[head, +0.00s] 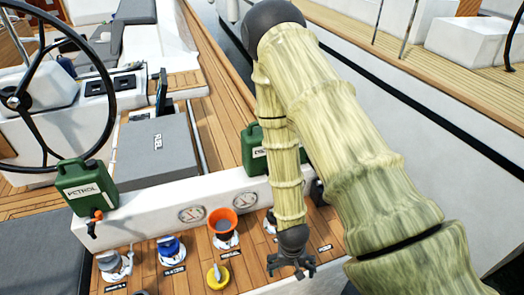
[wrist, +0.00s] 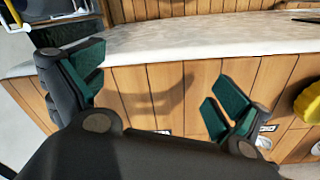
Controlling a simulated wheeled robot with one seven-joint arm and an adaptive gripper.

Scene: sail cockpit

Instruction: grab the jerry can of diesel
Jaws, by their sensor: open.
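A green jerry can (head: 253,150) stands on the white ledge near the centre. My arm covers much of it and its label cannot be read. A second green jerry can (head: 85,187), labelled PETROL, stands on the ledge's left end. No label reading diesel is readable. My gripper (head: 298,268) hangs in front of the ledge at deck level, to the right of and nearer than the partly hidden can. In the wrist view, my gripper (wrist: 155,92) is open, its green-padded fingers wide apart with nothing between them. No jerry can is recognisable there.
The white ledge (head: 150,207) carries gauges. Before it on the deck are several fittings, including an orange funnel (head: 222,221) and a yellow-topped one (head: 217,276), its yellow part also at the wrist view's right edge (wrist: 309,104). A grey box (head: 155,150) and steering wheel stand behind.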

